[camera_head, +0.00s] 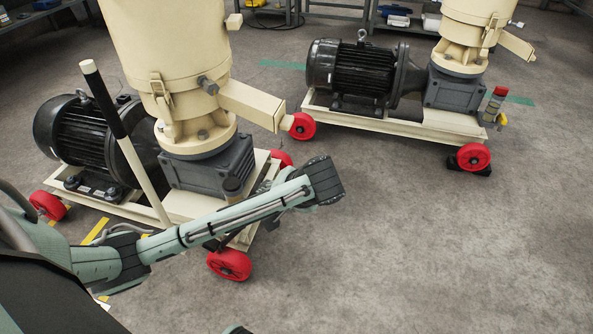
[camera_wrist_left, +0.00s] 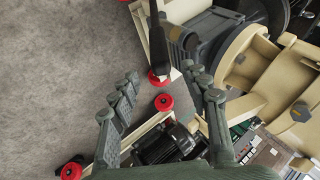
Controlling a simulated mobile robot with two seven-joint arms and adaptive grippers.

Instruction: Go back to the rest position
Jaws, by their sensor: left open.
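My left arm (camera_head: 220,222) reaches in from the left across the front of the near pellet mill (camera_head: 160,50). In the left wrist view, my left gripper (camera_wrist_left: 164,75) has its two fingers spread apart. Nothing is seen held between them. Beyond the fingers are red wheels (camera_wrist_left: 163,102) and parts of a pellet mill (camera_wrist_left: 245,55); I cannot tell any contact. In the head view the fingers cannot be made out clearly. My right gripper is not in view.
The near mill has a black motor (camera_head: 75,135), a pole with a black grip (camera_head: 101,100) and red wheels (camera_head: 229,264). A second mill (camera_head: 465,45) stands behind at the right on a wheeled frame (camera_head: 385,118). Grey floor (camera_head: 430,240) is free at the lower right.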

